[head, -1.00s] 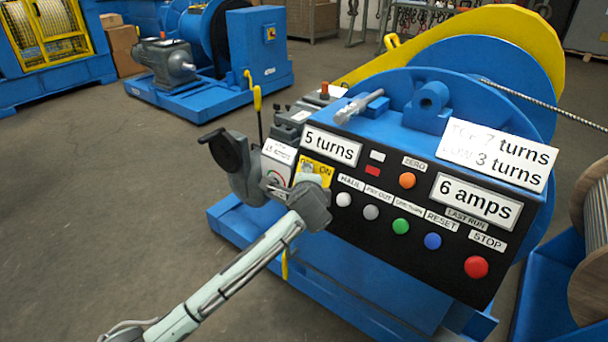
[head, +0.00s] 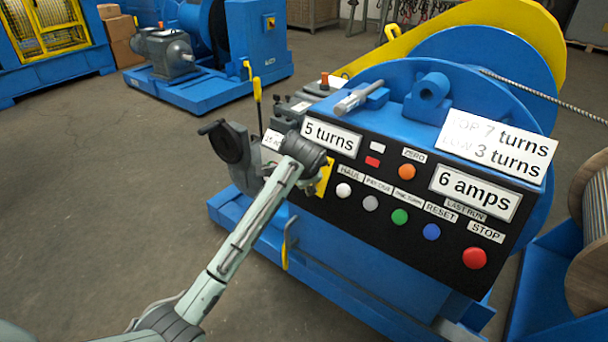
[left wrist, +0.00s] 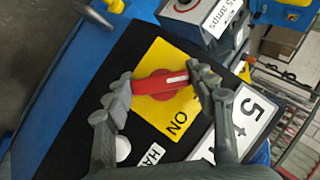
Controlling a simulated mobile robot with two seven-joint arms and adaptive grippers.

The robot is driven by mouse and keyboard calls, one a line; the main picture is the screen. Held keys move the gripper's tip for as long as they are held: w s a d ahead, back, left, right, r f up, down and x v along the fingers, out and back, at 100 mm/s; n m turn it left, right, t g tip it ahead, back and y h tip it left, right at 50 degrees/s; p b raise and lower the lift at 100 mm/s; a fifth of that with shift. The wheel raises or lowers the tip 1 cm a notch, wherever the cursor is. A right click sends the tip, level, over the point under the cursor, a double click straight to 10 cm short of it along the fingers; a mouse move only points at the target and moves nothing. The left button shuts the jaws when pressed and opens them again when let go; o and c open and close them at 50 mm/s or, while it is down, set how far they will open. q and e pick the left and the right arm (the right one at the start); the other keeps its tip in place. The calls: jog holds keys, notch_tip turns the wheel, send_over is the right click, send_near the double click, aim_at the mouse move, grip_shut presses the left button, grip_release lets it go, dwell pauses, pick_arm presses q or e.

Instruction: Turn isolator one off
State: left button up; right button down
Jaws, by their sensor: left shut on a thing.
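Isolator one appears to be the red rotary handle (left wrist: 160,84) with a white line, on a yellow plate (left wrist: 160,118) marked ON. In the left wrist view, one finger of my left gripper (left wrist: 158,92) is at each end of the handle, and the gripper is shut on it. In the head view my left wrist covers the handle and most of the yellow plate (head: 326,177), at the left end of the black control panel (head: 375,228). My right gripper is not in view.
Push buttons are close right of the plate, including white (head: 343,190), green (head: 400,216) and red stop (head: 474,258). Signs read "5 turns" (head: 331,137) and "6 amps" (head: 474,193). Open floor lies left.

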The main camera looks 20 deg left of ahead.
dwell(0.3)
pick_arm(q)
jog(key=o, duration=1.2)
jog(key=shift+c, duration=0.2)
jog(key=v, duration=1.2)
jog(key=shift+a, duration=0.1)
jog(key=x, duration=1.2)
